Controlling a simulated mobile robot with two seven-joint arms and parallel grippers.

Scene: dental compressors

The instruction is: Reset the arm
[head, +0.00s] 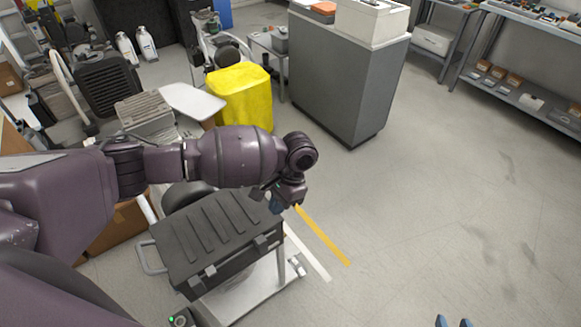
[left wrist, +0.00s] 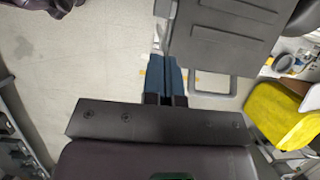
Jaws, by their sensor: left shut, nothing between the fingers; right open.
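My left arm reaches in from the left of the head view, over a black lidded case with ridges (head: 215,240). My left gripper (head: 276,203) hangs at the case's right edge, partly hidden by its own wrist. In the left wrist view its blue fingers (left wrist: 163,75) are together with nothing between them. The dark case also shows in the left wrist view (left wrist: 222,45), just beyond the fingers. I cannot tell whether the fingers touch it. Only the blue fingertips of my right gripper (head: 454,322) show at the bottom edge of the head view, apart and empty.
The case sits on a white wheeled cart (head: 270,290). A yellow covered bin (head: 242,95) and a grey cabinet (head: 340,80) stand behind. Shelves (head: 520,75) line the back right. Equipment crowds the back left. The floor at right (head: 440,190) is clear.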

